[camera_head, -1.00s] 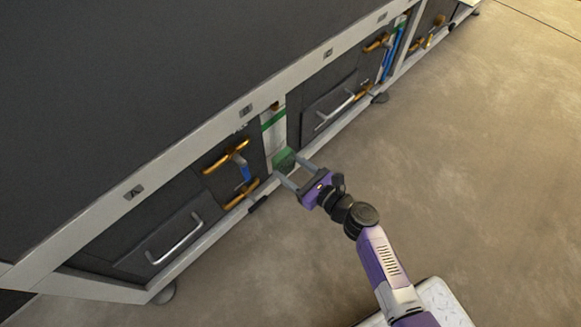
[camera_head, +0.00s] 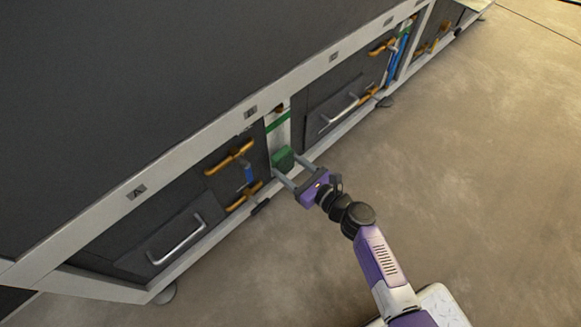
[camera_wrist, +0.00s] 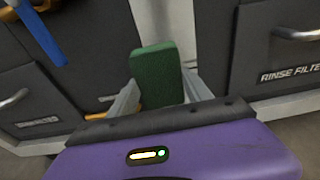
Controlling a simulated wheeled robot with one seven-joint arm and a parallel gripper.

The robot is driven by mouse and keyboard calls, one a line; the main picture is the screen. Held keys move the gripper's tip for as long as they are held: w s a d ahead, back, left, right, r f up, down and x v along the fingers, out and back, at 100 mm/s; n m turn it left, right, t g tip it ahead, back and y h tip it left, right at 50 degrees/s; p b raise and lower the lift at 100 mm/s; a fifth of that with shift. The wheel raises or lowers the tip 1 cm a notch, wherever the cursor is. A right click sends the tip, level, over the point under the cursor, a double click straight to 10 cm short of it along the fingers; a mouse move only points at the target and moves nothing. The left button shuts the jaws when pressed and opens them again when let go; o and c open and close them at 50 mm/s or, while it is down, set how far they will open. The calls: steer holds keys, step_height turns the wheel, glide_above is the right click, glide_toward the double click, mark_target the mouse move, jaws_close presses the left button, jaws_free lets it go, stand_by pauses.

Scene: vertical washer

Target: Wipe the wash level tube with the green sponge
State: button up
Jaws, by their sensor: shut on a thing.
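The green sponge (camera_head: 283,157) is a small block held between the two fingers of my gripper (camera_head: 286,168). The gripper is shut on its sides. In the wrist view the sponge (camera_wrist: 157,72) stands upright between the fingers, in front of a pale strip (camera_wrist: 165,22). In the head view a narrow pale panel (camera_head: 279,138) with a green band (camera_head: 278,122) runs up the machine's front, just above the sponge; this looks like the wash level tube. The sponge hides the panel's lower part. I cannot tell whether sponge and panel touch.
Dark machine panels with silver handles (camera_head: 177,243) (camera_head: 338,113) flank the pale strip. Orange handles (camera_head: 229,157) and a blue lever (camera_head: 248,174) are close on the left. A "RINSE FILTER" label (camera_wrist: 291,73) is at right in the wrist view. The floor (camera_head: 470,180) is clear.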

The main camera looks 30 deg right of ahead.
steer(key=d, duration=0.1)
steer(key=w+d, duration=0.1)
steer(key=d, duration=0.1)
steer(key=shift+w+d, duration=0.25)
steer(key=shift+d, duration=0.1)
stand_by(0.3)
steer(key=shift+s+a+r, duration=0.1)
steer(key=shift+s+a, duration=0.15)
steer(key=shift+a, duration=0.45)
steer(key=shift+s+a+f, duration=0.1)
steer(key=shift+s+a, duration=0.1)
steer(key=shift+a, duration=0.45)
steer(key=shift+s+a+r, duration=0.1)
steer(key=shift+s+a, duration=0.15)
steer(key=shift+a, duration=0.45)
steer(key=f+p+v, duration=0.1)
steer(key=v, duration=0.5)
steer(key=shift+d, duration=0.25)
steer(key=shift+s, duration=0.15)
